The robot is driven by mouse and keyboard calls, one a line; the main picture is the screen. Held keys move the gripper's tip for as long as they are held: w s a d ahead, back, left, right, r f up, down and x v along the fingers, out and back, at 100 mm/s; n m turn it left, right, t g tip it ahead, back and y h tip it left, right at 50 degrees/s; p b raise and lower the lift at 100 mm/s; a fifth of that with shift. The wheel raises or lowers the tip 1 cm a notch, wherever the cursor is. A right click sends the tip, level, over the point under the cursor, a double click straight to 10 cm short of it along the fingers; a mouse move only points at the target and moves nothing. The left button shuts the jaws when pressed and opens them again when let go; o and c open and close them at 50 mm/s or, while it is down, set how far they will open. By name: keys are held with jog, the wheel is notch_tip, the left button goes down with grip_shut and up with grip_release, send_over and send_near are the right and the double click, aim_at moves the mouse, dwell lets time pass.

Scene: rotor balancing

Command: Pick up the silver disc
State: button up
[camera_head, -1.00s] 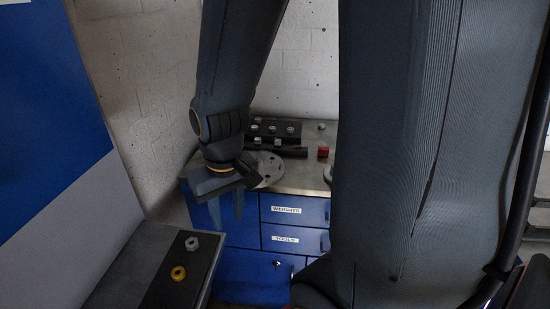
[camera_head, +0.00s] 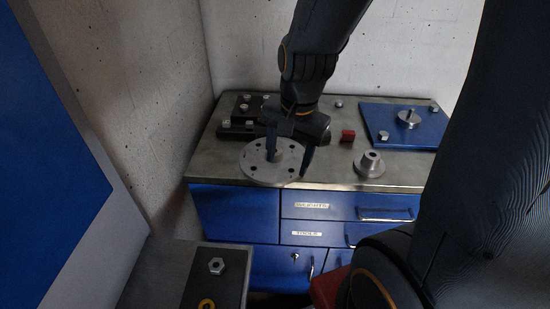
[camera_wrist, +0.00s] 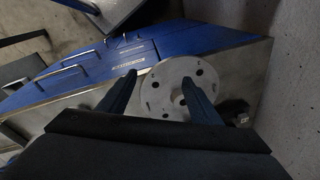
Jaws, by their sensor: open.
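The silver disc (camera_head: 262,166) is a flat round plate with several dark holes, at the front left edge of the metal bench top. It also shows in the wrist view (camera_wrist: 168,76), partly behind the fingers. Nothing is between the fingertips that I can see as gripped. Whether a finger touches the disc I cannot tell.
A red block (camera_head: 348,136) and a grey flanged hub (camera_head: 370,164) stand right of my gripper. A blue plate (camera_head: 402,126) with a metal post lies at the back right. A black block holding nuts (camera_head: 240,128) is behind the disc. A lower bench (camera_head: 150,270) is at front left.

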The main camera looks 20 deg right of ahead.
jog(key=w+m, duration=0.2)
jog(key=m, duration=0.5)
jog(key=w+r+m, duration=0.1)
jog(key=w+m, duration=0.2)
jog(key=m, duration=0.5)
jog(key=w+m+t+b, duration=0.1)
jog(key=w+m, duration=0.2)
jog(key=m, duration=0.4)
jog(key=shift+w+d+r+y, duration=0.15)
jog(key=shift+w+r+y, duration=0.1)
jog(key=shift+r+y, duration=0.15)
jog(key=shift+d+x, duration=0.2)
jog(key=shift+x, duration=1.55)
jog(key=shift+d+x, duration=0.15)
jog(key=shift+x, duration=1.65)
jog(key=shift+c, duration=0.4)
grip_shut()
